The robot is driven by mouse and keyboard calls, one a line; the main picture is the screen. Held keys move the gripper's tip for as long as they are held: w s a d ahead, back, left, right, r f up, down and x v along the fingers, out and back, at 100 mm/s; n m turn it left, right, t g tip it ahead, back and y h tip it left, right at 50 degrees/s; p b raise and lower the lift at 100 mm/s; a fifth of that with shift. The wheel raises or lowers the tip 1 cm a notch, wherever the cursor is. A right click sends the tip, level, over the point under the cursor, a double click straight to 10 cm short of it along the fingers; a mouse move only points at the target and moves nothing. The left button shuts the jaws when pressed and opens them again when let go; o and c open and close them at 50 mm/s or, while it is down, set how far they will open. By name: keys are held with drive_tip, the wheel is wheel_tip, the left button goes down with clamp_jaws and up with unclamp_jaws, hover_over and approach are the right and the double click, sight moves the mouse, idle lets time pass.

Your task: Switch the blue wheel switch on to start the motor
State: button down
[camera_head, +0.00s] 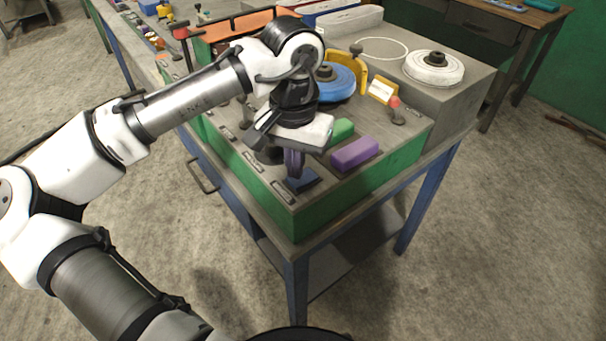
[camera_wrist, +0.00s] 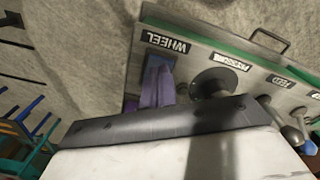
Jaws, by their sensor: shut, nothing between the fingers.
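The blue wheel switch (camera_head: 305,183) sits at the front corner of the green-sided control panel (camera_head: 256,190). In the wrist view its blue top (camera_wrist: 158,60) shows partly, beside the label WHEEL (camera_wrist: 166,42), and the fingers hide the rest. My gripper (camera_head: 294,174) points down with its purple fingers shut and empty, right at the switch. In the wrist view the fingertips (camera_wrist: 155,80) overlap the switch; whether they touch it I cannot tell. The switch's on or off position cannot be made out. A blue wheel (camera_head: 337,84) with a yellow guard (camera_head: 360,75) stands behind my gripper.
A round black knob (camera_wrist: 214,82) sits beside the switch, with levers further along. A red-topped lever (camera_head: 396,110) and a white wheel (camera_head: 433,69) stand farther back.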

drive_tip(key=shift+f+b, duration=0.35)
drive_tip(key=shift+f, duration=0.35)
wheel_tip(320, 180, up, 7)
drive_tip(key=p, duration=0.7)
drive_tip(key=shift+r, duration=0.1)
idle(0.6)
